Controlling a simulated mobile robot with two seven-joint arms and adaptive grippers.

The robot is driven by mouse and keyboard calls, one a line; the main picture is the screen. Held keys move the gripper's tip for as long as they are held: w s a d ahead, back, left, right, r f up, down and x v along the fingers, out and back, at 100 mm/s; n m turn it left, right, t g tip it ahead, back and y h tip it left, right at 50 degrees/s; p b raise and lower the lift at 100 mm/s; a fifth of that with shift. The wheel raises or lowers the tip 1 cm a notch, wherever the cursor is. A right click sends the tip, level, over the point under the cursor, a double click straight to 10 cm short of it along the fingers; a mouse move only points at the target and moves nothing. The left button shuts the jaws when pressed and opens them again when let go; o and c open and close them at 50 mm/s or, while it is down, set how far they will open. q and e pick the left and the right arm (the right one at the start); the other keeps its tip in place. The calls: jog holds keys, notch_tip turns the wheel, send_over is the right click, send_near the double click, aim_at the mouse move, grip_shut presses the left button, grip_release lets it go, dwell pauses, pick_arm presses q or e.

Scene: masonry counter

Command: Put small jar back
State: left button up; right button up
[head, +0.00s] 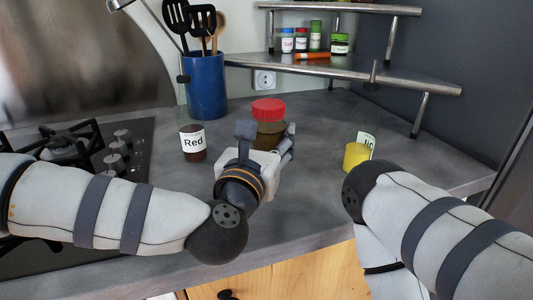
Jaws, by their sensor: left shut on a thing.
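A jar with a red lid (268,108) and a brownish body stands upright in my left gripper (269,140), over the middle of the counter. The gripper is shut around its body, and the fingers and hand hide its lower part. I cannot tell whether its base touches the counter. Several small jars stand on the lower tier of the corner shelf (385,75): white with blue lid (287,42), white with red lid (301,41), green (315,37) and a wider green-labelled one (340,44). My right arm is at the right; its gripper is out of sight.
A dark jar labelled "Red" (193,143) stands left of my left gripper. A blue utensil holder (206,86) is behind it. A yellow object (356,155) with a white-green label is near my right arm. An orange tube (312,56) lies on the shelf. The hob (75,150) is left.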

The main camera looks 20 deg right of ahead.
pick_arm(q)
jog(key=shift+w+f, duration=0.1)
jog(key=shift+f, duration=1.45)
jog(key=shift+f, duration=0.25)
jog(key=o, duration=1.5)
jog(key=shift+r, duration=0.35)
jog(key=v, duration=1.2)
jog(key=shift+f, duration=0.2)
